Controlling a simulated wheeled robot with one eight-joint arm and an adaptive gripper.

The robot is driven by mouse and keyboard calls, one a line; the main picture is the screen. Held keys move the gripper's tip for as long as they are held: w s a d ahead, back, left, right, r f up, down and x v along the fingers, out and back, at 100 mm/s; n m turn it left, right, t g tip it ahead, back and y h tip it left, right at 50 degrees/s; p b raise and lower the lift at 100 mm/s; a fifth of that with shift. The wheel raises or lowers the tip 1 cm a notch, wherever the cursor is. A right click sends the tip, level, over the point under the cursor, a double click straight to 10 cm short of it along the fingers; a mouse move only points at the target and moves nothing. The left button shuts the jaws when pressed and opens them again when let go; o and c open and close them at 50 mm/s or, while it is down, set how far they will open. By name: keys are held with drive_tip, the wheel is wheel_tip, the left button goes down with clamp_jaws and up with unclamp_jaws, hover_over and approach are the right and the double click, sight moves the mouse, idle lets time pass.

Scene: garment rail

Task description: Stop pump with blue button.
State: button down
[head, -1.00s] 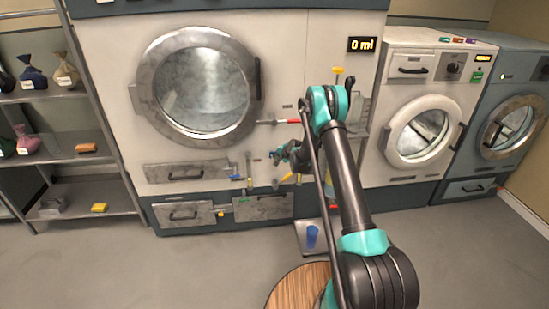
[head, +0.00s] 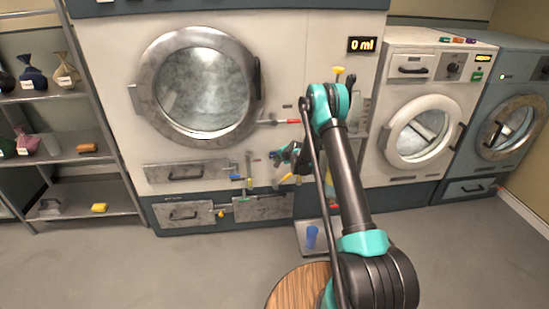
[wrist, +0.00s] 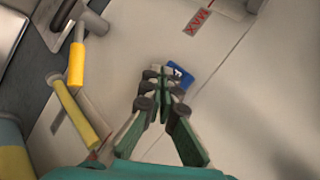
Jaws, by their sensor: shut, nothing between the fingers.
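The blue button (wrist: 180,76) is a small blue block with a pale mark on the machine's light panel in the wrist view. My gripper (wrist: 160,73) is shut and empty, with its fingertips beside the button and partly overlapping it in the picture. I cannot tell whether they touch it. In the head view my gripper (head: 274,156) is in front of the lower panel of the large machine (head: 110,110); the button cannot be made out there. A display (head: 361,45) on that machine reads 0 ml.
Yellow handles (wrist: 77,64) and pipes stand close to the left of my gripper in the wrist view. A red MAX label (wrist: 198,21) is above. A red-handled lever (head: 292,121) is above my gripper in the head view. Shelves (head: 75,145) stand at the left.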

drive_tip(key=s, duration=0.5)
drive_tip(key=shift+s+d, duration=0.25)
drive_tip(key=shift+d, duration=0.1)
